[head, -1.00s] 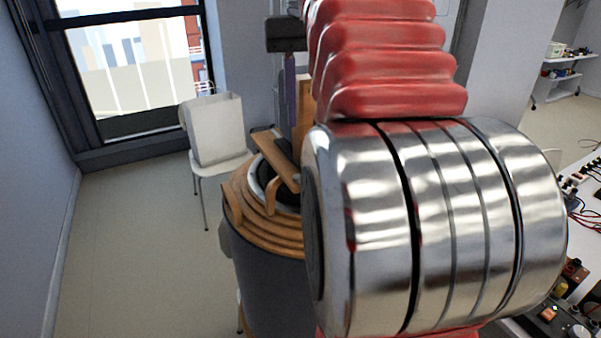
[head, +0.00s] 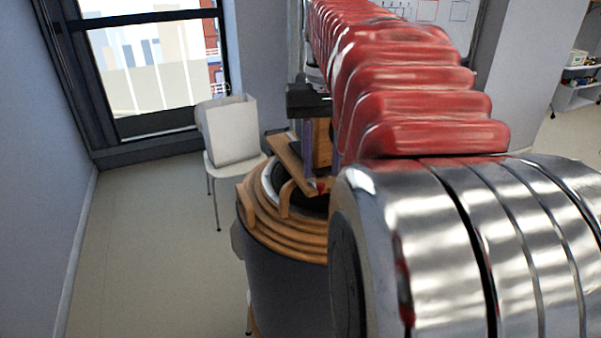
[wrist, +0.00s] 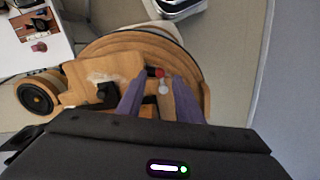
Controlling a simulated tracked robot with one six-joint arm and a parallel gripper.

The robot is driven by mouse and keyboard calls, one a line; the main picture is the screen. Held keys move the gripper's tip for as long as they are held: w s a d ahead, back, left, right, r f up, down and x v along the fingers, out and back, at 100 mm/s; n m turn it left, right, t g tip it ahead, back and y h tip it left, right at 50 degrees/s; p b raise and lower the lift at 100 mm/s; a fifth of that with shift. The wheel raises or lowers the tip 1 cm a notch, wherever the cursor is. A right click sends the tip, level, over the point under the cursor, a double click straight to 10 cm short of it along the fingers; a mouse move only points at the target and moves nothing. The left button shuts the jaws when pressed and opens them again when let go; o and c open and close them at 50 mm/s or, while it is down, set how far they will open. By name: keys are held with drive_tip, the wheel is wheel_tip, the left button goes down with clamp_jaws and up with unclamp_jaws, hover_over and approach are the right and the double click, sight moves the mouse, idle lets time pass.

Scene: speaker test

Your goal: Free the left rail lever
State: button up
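A wooden device with stacked rings (head: 285,238) stands on a dark drum (head: 290,290), left of my arm in the head view. It also shows in the wrist view (wrist: 130,45), with a wooden plate, a black knob-like part (wrist: 108,93), and a small red tip (wrist: 158,72) beside a pale round end (wrist: 163,88). I cannot tell which part is the left rail lever. My gripper (wrist: 156,88) has two purple fingers set apart over the device, the red tip and pale end between them. Contact is unclear. The head view shows the gripper (head: 322,160) partly behind my arm.
A white chair (head: 238,172) with a pale bag (head: 230,130) stands behind the device, near the window. A white table (wrist: 35,35) with small items is at upper left in the wrist view. Open floor (head: 150,240) lies left. My arm hides much of the right.

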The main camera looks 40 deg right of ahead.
sight(321, 184)
drive_tip(key=shift+f, duration=1.95)
clamp_jaws()
